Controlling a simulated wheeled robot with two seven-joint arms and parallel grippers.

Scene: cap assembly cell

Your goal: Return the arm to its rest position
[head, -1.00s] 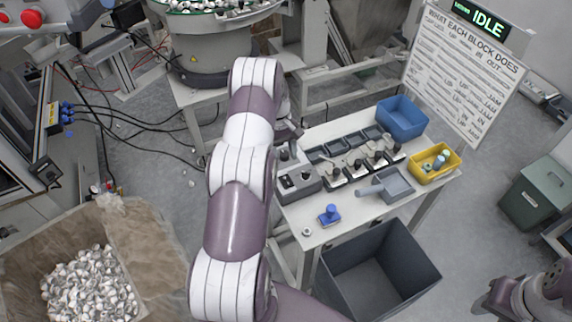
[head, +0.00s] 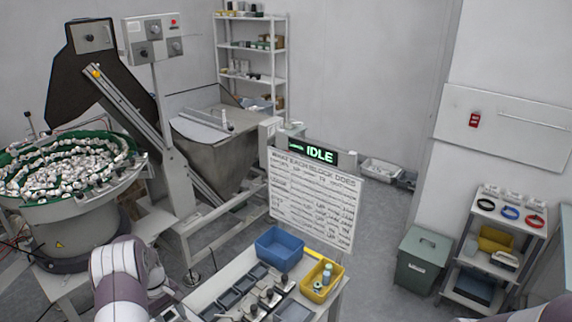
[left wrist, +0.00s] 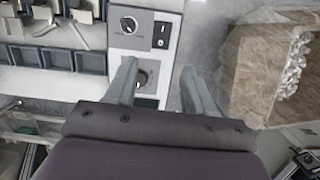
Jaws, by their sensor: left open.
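My left arm (head: 125,270) rises at the bottom left of the head view, beside the work table. My left gripper (left wrist: 157,78) shows in the left wrist view with its two fingers apart and nothing between them. It hangs above a grey control box (left wrist: 145,32) with a knob and a switch. One finger overlaps the box beside a second knob; I cannot tell the height above it. My right gripper is outside the views.
The table holds a blue bin (head: 280,248), a yellow bin (head: 322,281) and a row of dark trays (head: 232,297). A bowl feeder (head: 70,185) stands left. A green-grey lidded bin (head: 423,262) and a shelf cart (head: 497,245) stand right.

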